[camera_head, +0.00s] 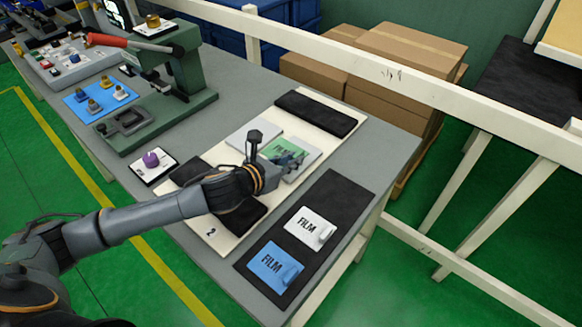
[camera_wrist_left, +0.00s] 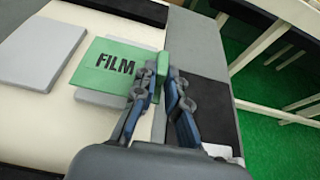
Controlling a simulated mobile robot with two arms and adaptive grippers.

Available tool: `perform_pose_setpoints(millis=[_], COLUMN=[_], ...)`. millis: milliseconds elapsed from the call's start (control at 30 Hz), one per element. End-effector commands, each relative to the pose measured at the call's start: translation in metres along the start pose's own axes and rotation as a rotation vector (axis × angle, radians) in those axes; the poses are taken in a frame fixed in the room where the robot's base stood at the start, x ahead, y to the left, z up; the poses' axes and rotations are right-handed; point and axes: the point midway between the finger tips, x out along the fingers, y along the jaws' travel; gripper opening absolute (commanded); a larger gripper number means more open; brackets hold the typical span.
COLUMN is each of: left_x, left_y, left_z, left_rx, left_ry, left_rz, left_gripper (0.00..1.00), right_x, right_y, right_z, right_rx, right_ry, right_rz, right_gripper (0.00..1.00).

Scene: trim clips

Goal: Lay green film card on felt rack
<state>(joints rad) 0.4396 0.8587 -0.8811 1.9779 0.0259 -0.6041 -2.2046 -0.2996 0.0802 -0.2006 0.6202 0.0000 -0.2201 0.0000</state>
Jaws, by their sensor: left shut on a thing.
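The green film card (camera_head: 288,150) is over a grey pad on the cream board, partly hidden by my left gripper (camera_head: 270,168). In the left wrist view the card (camera_wrist_left: 112,66) shows its FILM lettering, and my left gripper (camera_wrist_left: 167,78) is shut on its raised green tab at the right edge. I cannot tell whether the card touches the pad. The black felt rack (camera_head: 335,196) lies to the right of the cream board and holds a white film card (camera_head: 310,228) and a blue film card (camera_head: 273,267). My right gripper is out of view.
The felt rack's far part is bare. A second grey pad (camera_head: 250,133) and a long black pad (camera_head: 316,112) lie on the cream board (camera_head: 224,160). A green press (camera_head: 180,75) stands at the back left. A cream rail (camera_head: 385,72) runs behind the table.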

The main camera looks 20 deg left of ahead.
Motion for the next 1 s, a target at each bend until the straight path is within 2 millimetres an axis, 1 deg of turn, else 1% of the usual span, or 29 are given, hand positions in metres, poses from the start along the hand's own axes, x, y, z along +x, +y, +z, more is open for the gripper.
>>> perform_pose_setpoints(millis=[33, 100, 267, 400, 500, 867, 900, 967, 1000], left_x=[0.006, 0.012, 0.022, 0.029, 0.032, 0.034, 0.034, 0.034, 0.034], left_y=[0.003, 0.006, 0.011, 0.010, 0.010, 0.011, 0.011, 0.011, 0.011], left_z=[-0.005, -0.008, -0.016, -0.036, -0.043, -0.047, -0.046, -0.046, -0.046], left_rx=[-0.002, -0.002, -0.001, -0.004, -0.002, 0.001, 0.001, 0.001, 0.001], left_ry=[0.002, 0.001, 0.002, 0.004, 0.001, 0.001, 0.001, 0.001, 0.001], left_rz=[0.001, 0.001, 0.001, -0.001, -0.001, 0.000, 0.000, 0.000, 0.000], left_gripper=[0.00, 0.00, 0.00, 0.00, 0.00, 0.00, 0.18, 0.30, 0.35], right_x=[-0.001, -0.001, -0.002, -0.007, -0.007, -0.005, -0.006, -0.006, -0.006], right_y=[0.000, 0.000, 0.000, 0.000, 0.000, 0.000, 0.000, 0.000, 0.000], right_z=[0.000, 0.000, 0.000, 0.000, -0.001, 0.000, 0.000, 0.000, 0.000], right_rx=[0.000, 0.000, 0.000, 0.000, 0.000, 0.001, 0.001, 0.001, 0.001], right_ry=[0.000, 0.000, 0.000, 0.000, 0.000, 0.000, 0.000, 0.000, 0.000], right_rz=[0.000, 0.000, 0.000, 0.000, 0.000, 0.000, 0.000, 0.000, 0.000], right_gripper=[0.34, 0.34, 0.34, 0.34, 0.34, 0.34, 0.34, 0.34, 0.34])
